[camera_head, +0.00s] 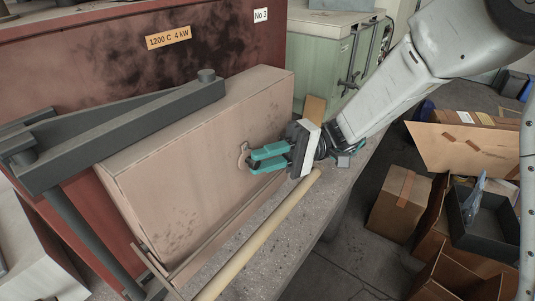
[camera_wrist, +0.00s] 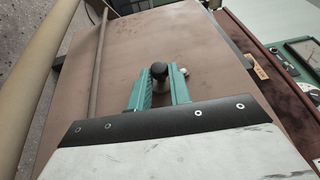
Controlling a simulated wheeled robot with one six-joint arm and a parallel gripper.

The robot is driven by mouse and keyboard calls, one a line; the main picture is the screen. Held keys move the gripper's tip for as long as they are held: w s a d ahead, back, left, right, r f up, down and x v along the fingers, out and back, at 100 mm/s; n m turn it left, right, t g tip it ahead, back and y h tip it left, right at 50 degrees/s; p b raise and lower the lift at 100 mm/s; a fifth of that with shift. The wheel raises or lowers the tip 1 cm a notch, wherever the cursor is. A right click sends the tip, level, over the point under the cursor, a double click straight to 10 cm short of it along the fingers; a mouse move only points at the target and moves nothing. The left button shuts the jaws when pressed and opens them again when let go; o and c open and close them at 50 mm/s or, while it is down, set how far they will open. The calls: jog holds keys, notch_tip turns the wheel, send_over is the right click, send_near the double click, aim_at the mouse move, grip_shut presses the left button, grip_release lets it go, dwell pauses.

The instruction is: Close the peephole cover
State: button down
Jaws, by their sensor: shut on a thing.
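The peephole cover (camera_head: 243,156) is a small tan, rounded piece on the face of the thick brown furnace door (camera_head: 190,165). My gripper (camera_head: 254,160) has its teal fingers at the cover, close to the door face. In the wrist view a dark round knob (camera_wrist: 159,71) sits between the two fingertips, and my gripper (camera_wrist: 160,80) is shut on it. The fingers hide most of the cover, so I cannot tell how far it covers the peephole. A small pale edge shows just right of the right finger in the wrist view.
A dark bar linkage (camera_head: 130,130) crosses the door's upper left. A pale rod (camera_head: 258,237) runs along the bench front, below my gripper. The red furnace body (camera_head: 90,60) and a green cabinet (camera_head: 325,60) stand behind. Cardboard boxes (camera_head: 400,203) are on the floor at right.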

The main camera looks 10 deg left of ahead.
jog(key=shift+s+f+g+y, duration=0.1)
jog(key=shift+s+g+y, duration=0.05)
jog(key=shift+g+y, duration=0.15)
dwell(0.4)
jog(key=c, duration=1.3)
grip_release()
jog(key=shift+a, duration=0.1)
jog(key=v, duration=0.7)
jog(key=shift+w+d, duration=0.25)
jog(key=shift+d, duration=0.05)
